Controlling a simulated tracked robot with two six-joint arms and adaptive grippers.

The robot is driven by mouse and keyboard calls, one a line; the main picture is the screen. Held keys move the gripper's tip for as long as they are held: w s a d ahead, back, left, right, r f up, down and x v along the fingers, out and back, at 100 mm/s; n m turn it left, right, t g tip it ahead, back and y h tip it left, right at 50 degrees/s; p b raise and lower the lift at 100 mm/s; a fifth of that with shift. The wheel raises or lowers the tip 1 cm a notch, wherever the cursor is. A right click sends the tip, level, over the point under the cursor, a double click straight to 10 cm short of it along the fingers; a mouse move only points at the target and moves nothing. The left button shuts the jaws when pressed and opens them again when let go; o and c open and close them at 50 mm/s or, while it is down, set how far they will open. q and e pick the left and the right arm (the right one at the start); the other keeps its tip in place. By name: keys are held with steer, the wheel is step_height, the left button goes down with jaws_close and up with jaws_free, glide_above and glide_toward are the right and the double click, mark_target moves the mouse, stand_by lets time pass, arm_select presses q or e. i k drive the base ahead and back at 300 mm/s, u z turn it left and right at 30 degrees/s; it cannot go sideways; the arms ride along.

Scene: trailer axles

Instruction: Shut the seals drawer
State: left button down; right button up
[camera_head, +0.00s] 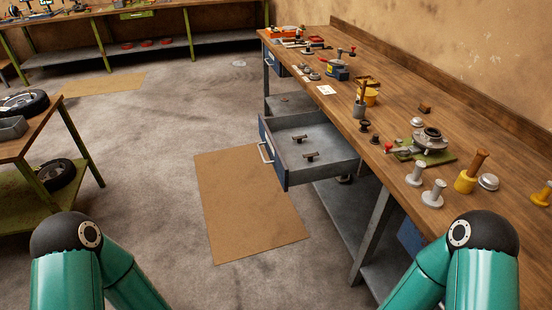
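A blue-grey drawer (324,150) stands pulled out from under the front edge of the wooden workbench (395,113). Its front panel faces left and carries a pale bar handle (266,149). Two small dark parts (311,156) lie inside on the drawer floor. No label is readable, so I cannot tell from the picture that it is the seals drawer. Only the teal upper parts of my two arms show at the bottom left and bottom right. Neither gripper is in view.
A brown mat (246,203) lies on the clear concrete floor left of the drawer. Another drawer (277,64) further back looks shut. A table with tyres (25,103) stands at the left. Loose parts, including a turntable-like metal piece (429,142), cover the workbench top.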

mark_target(304, 148)
steer(key=z, duration=0.05)
steer(key=i, duration=1.3)
